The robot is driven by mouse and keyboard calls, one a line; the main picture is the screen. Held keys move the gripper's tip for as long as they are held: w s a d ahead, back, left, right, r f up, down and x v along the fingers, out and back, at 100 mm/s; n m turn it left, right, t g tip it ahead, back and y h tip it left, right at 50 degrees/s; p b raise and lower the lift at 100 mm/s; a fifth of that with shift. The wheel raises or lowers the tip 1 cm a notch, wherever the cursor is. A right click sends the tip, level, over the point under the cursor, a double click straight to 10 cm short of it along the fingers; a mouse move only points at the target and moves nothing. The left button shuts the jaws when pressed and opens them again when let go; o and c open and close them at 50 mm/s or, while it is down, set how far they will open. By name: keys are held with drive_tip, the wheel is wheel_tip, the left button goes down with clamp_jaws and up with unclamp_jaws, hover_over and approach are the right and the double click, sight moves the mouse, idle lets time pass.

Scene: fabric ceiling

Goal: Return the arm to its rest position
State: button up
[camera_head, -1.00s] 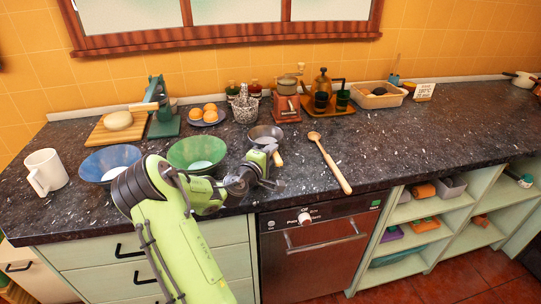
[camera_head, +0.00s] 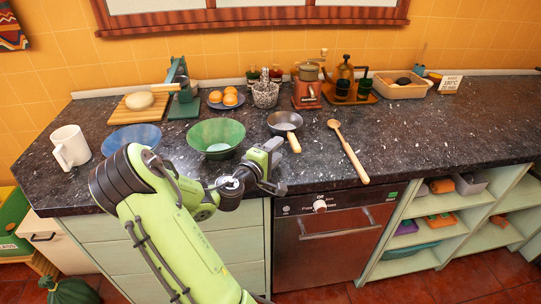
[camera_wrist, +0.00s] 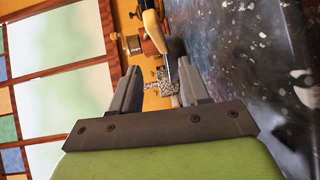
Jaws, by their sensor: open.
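My green arm reaches up from the bottom of the head view and bends over the counter's front edge. My gripper (camera_head: 276,168) is at the edge, just right of the green bowl (camera_head: 216,138) and below the small metal pan (camera_head: 285,123). In the wrist view my gripper (camera_wrist: 160,88) shows two grey fingers spread apart with nothing held between them. The pan's wooden handle lies close to the fingers in the head view; I cannot tell whether they touch.
The dark speckled counter (camera_head: 440,135) is bare at the right. A blue bowl (camera_head: 131,138) is partly behind my arm. A white mug (camera_head: 70,148) stands at the left and a wooden spoon (camera_head: 348,152) lies to the right. Below are the dishwasher (camera_head: 325,245) and open shelves (camera_head: 440,230).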

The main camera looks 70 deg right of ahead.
drive_tip(key=a, duration=0.3)
drive_tip(key=shift+w+a+r, duration=0.2)
drive_tip(key=shift+w+a, duration=0.05)
drive_tip(key=shift+a, duration=0.1)
drive_tip(key=shift+a+m+y+p, duration=0.3)
drive_tip(key=shift+m, duration=0.2)
drive_tip(key=w+a+r+m+t+y+p, duration=0.25)
drive_tip(key=w+a+y, duration=0.2)
drive_tip(key=a, duration=0.45)
drive_tip(key=w+a+r+m+t+y+p, duration=0.1)
drive_tip(key=w+a+t+y+p, duration=0.3)
drive_tip(key=a, duration=0.5)
drive_tip(key=s+a+r+n+y+p, duration=0.1)
drive_tip(key=s+a+r+n+y, duration=0.1)
drive_tip(key=a+r, duration=0.2)
drive_tip(key=s+a+r+n+t+y+p, duration=0.1)
drive_tip(key=s+a+r+n+y, duration=0.1)
drive_tip(key=a, duration=0.9)
drive_tip(key=s+a+r+n+y+p, duration=0.1)
drive_tip(key=s+a+r+n+y, duration=0.1)
drive_tip(key=a+r, duration=0.4)
drive_tip(key=shift+s+a+r+t+y+p, duration=0.15)
drive_tip(key=shift+s+a+t+y+p, duration=0.25)
drive_tip(key=shift+s+a+y, duration=0.55)
